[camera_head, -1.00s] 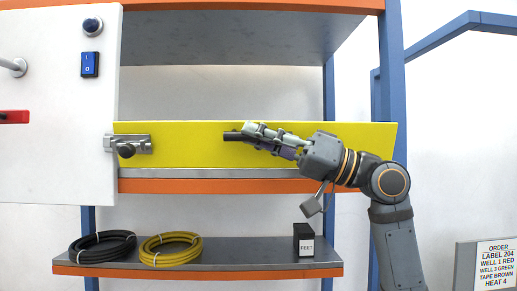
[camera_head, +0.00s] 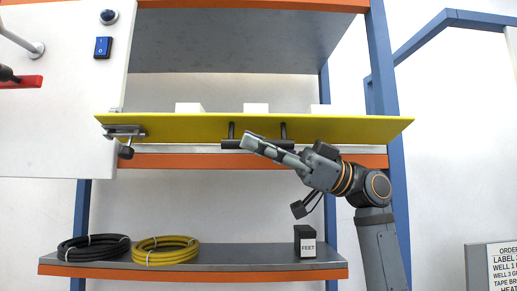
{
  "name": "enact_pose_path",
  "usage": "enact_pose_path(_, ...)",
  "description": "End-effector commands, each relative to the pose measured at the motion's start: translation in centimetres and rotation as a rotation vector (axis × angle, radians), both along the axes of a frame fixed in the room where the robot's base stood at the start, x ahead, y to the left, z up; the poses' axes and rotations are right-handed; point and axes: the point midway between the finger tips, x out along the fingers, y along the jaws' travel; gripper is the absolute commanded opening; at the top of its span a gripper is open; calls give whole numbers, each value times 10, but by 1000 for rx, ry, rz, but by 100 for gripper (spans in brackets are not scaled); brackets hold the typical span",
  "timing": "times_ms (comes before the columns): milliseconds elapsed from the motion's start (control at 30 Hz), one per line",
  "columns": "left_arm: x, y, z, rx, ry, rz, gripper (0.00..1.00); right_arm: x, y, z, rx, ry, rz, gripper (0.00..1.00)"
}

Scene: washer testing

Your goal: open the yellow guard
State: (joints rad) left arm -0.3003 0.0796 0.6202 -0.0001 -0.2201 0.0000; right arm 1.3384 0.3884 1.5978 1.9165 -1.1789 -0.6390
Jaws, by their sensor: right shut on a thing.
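The yellow guard (camera_head: 190,126) spans the shelf unit in the middle of the head view. It is tilted up, so it shows as a thin, nearly level panel. A dark handle bar on two posts (camera_head: 232,144) hangs on its face. My right gripper (camera_head: 250,143) is shut on the handle. A metal latch with a dark knob (camera_head: 125,141) sits at the guard's left end. A dark tip at the far left edge may be part of my left arm; my left gripper cannot be made out.
White blocks (camera_head: 256,107) show above the guard. The lower shelf (camera_head: 230,262) holds a black hose coil (camera_head: 93,249), a yellow hose coil (camera_head: 165,250) and a black box marked FEET (camera_head: 305,241). A white panel (camera_head: 50,130) with a blue switch (camera_head: 103,47) stands left.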

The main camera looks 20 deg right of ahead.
Motion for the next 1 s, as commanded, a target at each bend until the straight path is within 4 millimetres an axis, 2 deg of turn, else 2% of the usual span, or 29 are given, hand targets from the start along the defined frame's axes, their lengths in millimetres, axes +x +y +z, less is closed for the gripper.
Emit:
enact_pose_path(33, 0, 0, -8, 0, 0, 0, 0, 1, 0, -9, -1, 3, 0, 0)
enact_pose_path(100, 0, 0, -12, 0, 0, 0, 0, 2, 0, -13, -1, 4, 1, 0)
enact_pose_path(400, 0, 0, -25, 0, 0, 0, 0, 7, -2, -26, -2, 7, 0, 0)
enact_pose_path(1000, 0, 0, -29, 0, 0, 0, 0, 10, -3, -29, -2, 7, 0, 0)
